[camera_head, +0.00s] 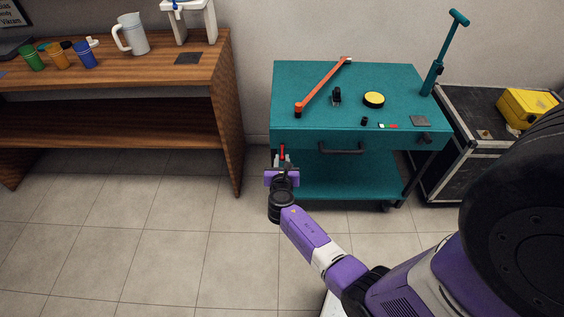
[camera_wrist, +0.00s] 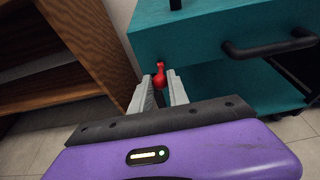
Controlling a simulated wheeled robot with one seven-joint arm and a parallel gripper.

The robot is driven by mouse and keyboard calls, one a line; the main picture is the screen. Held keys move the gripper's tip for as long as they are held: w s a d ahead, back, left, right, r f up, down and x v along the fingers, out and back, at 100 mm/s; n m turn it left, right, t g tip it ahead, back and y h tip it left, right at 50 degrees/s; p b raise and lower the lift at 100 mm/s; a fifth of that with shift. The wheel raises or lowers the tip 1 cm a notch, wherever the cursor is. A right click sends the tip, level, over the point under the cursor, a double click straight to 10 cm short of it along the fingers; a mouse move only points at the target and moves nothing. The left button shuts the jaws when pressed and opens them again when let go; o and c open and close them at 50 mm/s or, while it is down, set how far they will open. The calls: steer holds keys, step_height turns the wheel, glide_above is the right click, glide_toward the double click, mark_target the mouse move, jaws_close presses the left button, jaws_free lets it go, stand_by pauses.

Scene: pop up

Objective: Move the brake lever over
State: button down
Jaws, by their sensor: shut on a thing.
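The brake lever (camera_wrist: 159,80) is a small red lever with a rounded end on the teal cart's front left, below the top. It also shows as a small red piece in the head view (camera_head: 282,152). My gripper (camera_wrist: 160,91) has its two light grey fingers on either side of the red lever, shut on it. In the head view my gripper (camera_head: 282,162) is at the cart's front left corner. The fingers hide part of the lever's lower end. The teal cart (camera_head: 310,70) stands against the wall.
On the cart top are an orange bar (camera_head: 322,86), a yellow round button (camera_head: 374,99) and a black toggle (camera_head: 336,97). A black drawer handle (camera_head: 342,149) juts from the front. A wooden shelf (camera_head: 225,110) stands left, a black case (camera_head: 460,125) right. Floor in front is clear.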

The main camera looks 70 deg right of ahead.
steer(key=shift+d+r, duration=0.1)
steer(key=shift+r, duration=0.15)
steer(key=shift+w+d+r+p, duration=0.15)
steer(key=shift+d+r+p, duration=0.2)
steer(key=shift+r+p, duration=0.3)
steer(key=shift+w+d+r+p, duration=0.15)
steer(key=shift+d+r+p, duration=0.15)
steer(key=shift+r+p, duration=0.3)
steer(key=shift+d, duration=0.1)
steer(key=shift+w+d+r, duration=0.1)
steer(key=shift+w+d+r+p, duration=0.2)
steer(key=shift+d+r+p, duration=0.2)
steer(key=shift+d+r, duration=0.05)
steer(key=shift+w+d+r+p, duration=0.15)
steer(key=shift+d+r+p, duration=0.2)
steer(key=shift+d+r, duration=0.2)
steer(key=shift+d, duration=0.05)
